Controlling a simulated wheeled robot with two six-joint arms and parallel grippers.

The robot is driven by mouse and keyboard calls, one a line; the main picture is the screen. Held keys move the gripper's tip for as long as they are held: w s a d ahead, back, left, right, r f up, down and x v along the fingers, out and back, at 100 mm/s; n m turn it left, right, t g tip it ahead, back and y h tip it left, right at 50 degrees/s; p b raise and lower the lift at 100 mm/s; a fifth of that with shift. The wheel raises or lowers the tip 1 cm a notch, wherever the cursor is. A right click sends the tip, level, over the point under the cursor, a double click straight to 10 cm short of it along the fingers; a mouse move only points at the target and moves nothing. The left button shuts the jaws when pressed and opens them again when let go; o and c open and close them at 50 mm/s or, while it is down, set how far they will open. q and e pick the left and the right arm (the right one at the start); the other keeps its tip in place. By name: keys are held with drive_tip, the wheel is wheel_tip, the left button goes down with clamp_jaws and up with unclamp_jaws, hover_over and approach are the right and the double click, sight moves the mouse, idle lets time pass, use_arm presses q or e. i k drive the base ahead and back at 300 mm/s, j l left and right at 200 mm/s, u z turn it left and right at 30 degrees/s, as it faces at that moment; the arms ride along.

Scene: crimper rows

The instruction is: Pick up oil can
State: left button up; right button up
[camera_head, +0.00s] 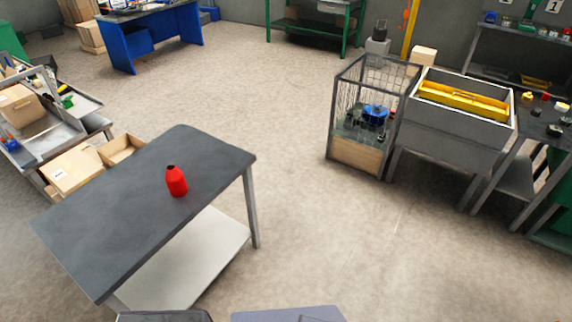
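A small red can (176,182), which looks like the oil can, stands upright on the dark grey table (110,220) at the left of the head view. It is near the table's right end, with bare tabletop around it. Neither of my grippers shows in this view, and nothing is touching the can.
A pale lower shelf (185,260) sits under the table. Cardboard boxes (75,170) and a grey cart (45,125) stand behind its left side. A wire cage (372,115) and a grey bin (450,125) stand at right. The floor (330,235) between is clear.

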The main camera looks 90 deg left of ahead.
sight(174, 179)
drive_tip(key=k+u, duration=0.15)
drive_tip(key=u, duration=3.6)
